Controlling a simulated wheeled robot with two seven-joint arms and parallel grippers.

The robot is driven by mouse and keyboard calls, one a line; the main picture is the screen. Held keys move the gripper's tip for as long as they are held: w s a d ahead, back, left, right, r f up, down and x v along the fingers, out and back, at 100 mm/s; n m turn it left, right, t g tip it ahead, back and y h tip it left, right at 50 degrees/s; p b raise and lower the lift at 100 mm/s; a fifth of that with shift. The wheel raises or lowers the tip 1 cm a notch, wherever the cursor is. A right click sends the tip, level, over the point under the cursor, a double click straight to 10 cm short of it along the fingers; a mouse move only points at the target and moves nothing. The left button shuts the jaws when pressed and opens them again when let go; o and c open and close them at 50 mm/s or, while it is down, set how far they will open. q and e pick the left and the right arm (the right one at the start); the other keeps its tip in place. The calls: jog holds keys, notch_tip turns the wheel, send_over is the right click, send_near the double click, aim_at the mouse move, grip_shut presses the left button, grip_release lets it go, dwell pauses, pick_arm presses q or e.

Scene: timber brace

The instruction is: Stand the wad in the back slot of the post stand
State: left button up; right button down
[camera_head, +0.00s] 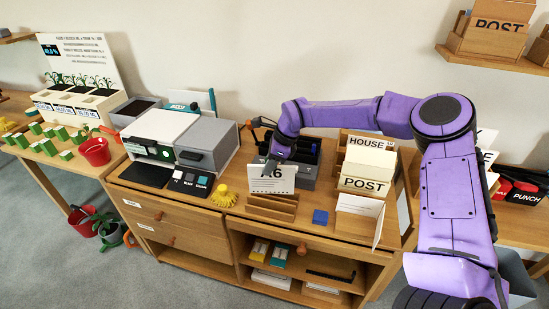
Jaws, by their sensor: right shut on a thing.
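My right gripper (272,166) reaches in from the right on the purple arm and points down. It is shut on a white wad (271,181) printed with a dark "6"; the fingertips are small and partly hidden. The wad is upright, just above or at a low slotted wooden stand (270,207); I cannot tell whether it touches. To the right, a wooden stand with white sheets labelled HOUSE (370,145) and POST (364,186) is on the same cabinet. Its individual slots are hard to make out. My left gripper is not in view.
A dark divided tray (302,172) is behind the wad. A yellow brush-like thing (223,197) lies to the left and a blue block (320,217) to the right. A grey-white machine (180,137) stands further left. An open white card (359,207) is near the front right.

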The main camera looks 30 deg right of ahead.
jog(key=d+m, duration=0.1)
jog(key=w+d+m, duration=0.1)
jog(key=shift+w+d+f+m+t+h, duration=0.1)
jog(key=shift+m+t+h, duration=0.2)
jog(key=shift+t, duration=0.1)
jog(key=shift+w+f+b, duration=0.1)
jog(key=shift+f+b, duration=0.8)
dwell(0.3)
jog(key=shift+f+b, duration=0.1)
jog(key=shift+b, duration=0.2)
